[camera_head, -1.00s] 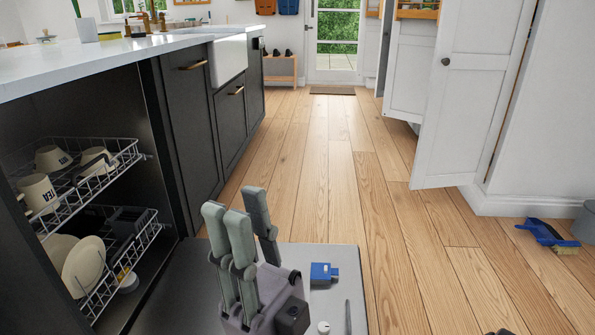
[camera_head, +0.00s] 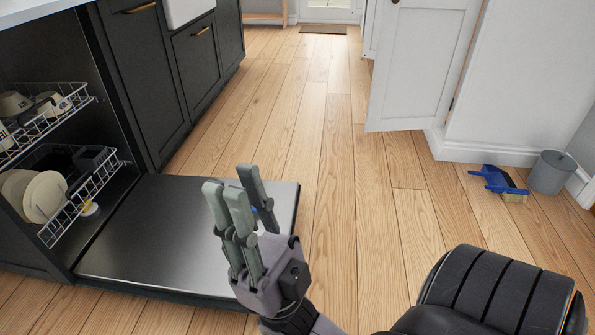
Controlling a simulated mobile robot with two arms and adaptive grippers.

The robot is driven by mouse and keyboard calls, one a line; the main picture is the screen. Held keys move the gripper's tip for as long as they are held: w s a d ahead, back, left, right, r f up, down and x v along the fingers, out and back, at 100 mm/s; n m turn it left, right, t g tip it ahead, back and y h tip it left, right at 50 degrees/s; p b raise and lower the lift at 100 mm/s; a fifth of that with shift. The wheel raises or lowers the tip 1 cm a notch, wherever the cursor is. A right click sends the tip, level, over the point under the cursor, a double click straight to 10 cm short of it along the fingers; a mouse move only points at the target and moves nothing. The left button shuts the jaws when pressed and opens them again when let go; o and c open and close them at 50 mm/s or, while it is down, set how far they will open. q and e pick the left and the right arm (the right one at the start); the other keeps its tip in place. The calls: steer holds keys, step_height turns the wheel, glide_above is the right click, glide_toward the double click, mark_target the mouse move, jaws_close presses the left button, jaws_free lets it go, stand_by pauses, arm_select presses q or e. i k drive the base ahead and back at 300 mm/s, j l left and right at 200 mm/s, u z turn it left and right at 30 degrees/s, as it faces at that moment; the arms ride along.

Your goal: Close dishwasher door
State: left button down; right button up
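The dishwasher door (camera_head: 165,235) is folded down and lies open, its dark steel inner face up, low above the floor. The dishwasher (camera_head: 115,120) stands open at the left. Its upper rack (camera_head: 50,125) holds cups and its lower rack (camera_head: 100,185) holds plates. My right gripper (camera_head: 232,182) is in front of the door's right part in the picture, fingers pointing up and spread apart, with nothing between them. It hides part of the door's right side. I cannot tell whether it touches the door. My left gripper is out of view.
Dark cabinets (camera_head: 205,70) continue beyond the dishwasher. Wooden floor (camera_head: 330,160) is clear to the right of the door. A white cupboard door (camera_head: 418,60) stands open at the back right. A blue dustpan (camera_head: 495,180) and a grey bin (camera_head: 552,172) are by the wall.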

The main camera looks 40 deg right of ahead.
mark_target(161, 244)
steer(key=k+l+u, duration=0.1)
steer(key=l, duration=0.3)
steer(key=k+l+u, duration=0.1)
steer(key=l, duration=0.3)
steer(key=k+l+u, duration=0.15)
steer(key=l, duration=0.25)
steer(key=k+l+u, duration=0.1)
steer(key=l, duration=0.3)
steer(key=i+l+u, duration=0.1)
steer(key=l, duration=0.45)
steer(key=i+l+u, duration=0.1)
steer(key=l, duration=0.4)
steer(key=i+l+u, duration=0.1)
steer(key=l, duration=0.45)
